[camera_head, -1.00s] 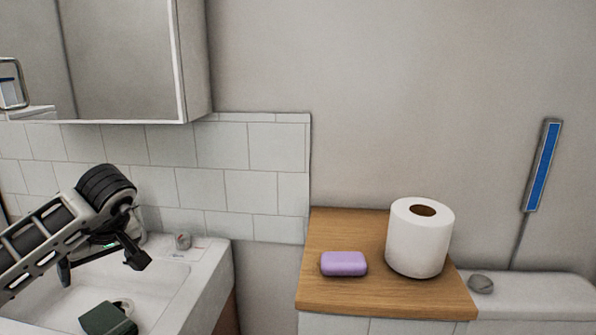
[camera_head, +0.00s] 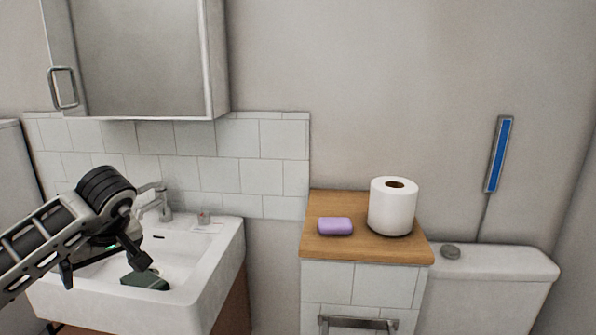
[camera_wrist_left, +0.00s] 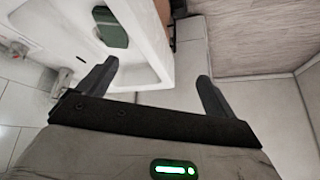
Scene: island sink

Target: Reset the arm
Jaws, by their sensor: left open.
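My left gripper (camera_head: 108,273) reaches in from the left, in front of the white sink (camera_head: 207,272). In the left wrist view its two fingers (camera_wrist_left: 155,82) are spread apart with nothing between them, so it is open and empty. A dark green object (camera_head: 146,281) lies in the sink basin, just right of the gripper in the head view; it also shows in the left wrist view (camera_wrist_left: 110,27), beyond the left finger. My right gripper is not in view.
A faucet (camera_head: 156,201) stands at the sink's back. A wooden-topped ledge (camera_head: 318,248) holds a purple soap (camera_head: 335,226) and a toilet paper roll (camera_head: 392,208). A mirror cabinet (camera_head: 140,60) hangs above the sink. A toilet tank (camera_head: 490,273) is at right.

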